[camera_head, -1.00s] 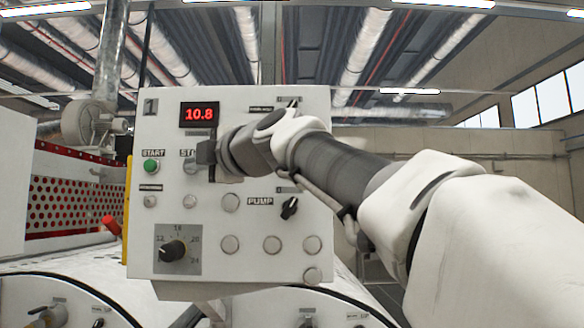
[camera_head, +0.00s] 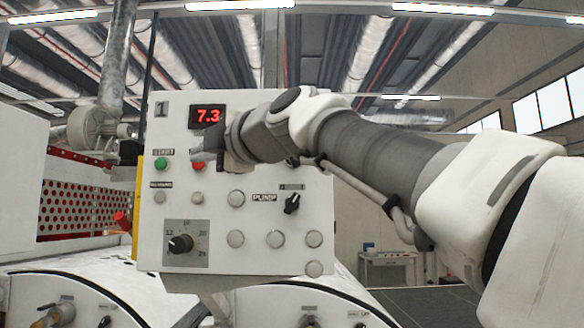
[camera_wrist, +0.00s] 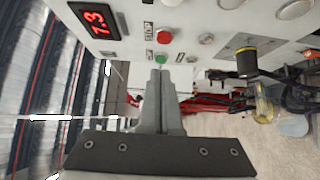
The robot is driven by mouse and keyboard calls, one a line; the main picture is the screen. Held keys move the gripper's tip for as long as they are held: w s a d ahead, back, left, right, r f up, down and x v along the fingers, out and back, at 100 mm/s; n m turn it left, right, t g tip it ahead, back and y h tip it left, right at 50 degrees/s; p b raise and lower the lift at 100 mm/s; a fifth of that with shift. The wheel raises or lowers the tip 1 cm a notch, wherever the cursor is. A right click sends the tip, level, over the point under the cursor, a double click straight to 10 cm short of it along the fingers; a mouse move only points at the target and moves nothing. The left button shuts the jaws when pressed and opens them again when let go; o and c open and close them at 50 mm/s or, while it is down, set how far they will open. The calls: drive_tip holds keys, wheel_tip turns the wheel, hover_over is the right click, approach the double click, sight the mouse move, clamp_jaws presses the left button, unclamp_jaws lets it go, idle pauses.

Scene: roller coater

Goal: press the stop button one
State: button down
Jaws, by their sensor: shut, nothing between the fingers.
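The white control panel (camera_head: 215,262) marked 1 stands ahead of me. My gripper (camera_wrist: 160,74) is shut and empty. In the wrist view its fingertips point at the panel, nearer the green button than the red. I cannot tell whether the tips touch the panel.
A red display (camera_head: 208,115) reads 7.3 above the buttons. A black dial (camera_head: 181,244), a PUMP knob (camera_head: 292,203) and several pale round buttons are lower on the panel. White machine housings with a red perforated guard (camera_head: 85,200) stand at the left.

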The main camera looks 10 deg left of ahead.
drive_tip(key=b+v, duration=0.2)
drive_tip(key=v, duration=0.5)
drive_tip(key=shift+d, duration=0.35)
drive_tip(key=d+f+m+h, duration=0.2)
drive_tip(key=d+f+m, duration=0.3)
drive_tip(key=f, duration=0.3)
drive_tip(key=d+f+m+g+h, duration=0.1)
drive_tip(key=d+f+m+h, duration=0.3)
drive_tip(key=f, duration=0.4)
drive_tip(key=d+f+m+h, duration=0.1)
drive_tip(key=d+f+m, duration=0.45)
drive_tip(key=f, duration=0.25)
drive_tip(key=s+d+f+m+g+h, duration=0.1)
drive_tip(key=s+d+f+m, duration=0.3)
drive_tip(key=f, duration=0.5)
drive_tip(key=s+d+f+m+g+h, duration=0.2)
drive_tip(key=s+d+f+m, duration=0.3)
drive_tip(key=f, duration=0.4)
drive_tip(key=s+d+f+m+g+h, duration=0.1)
drive_tip(key=s+d+f+m+h, duration=0.3)
drive_tip(key=f, duration=0.5)
drive_tip(key=shift+s+d+m+g, duration=0.4)
drive_tip(key=shift+s+d, duration=0.2)
drive_tip(key=shift+s, duration=0.2)
drive_tip(key=c, duration=1.5)
unclamp_jaws()
drive_tip(key=shift+c, duration=0.2)
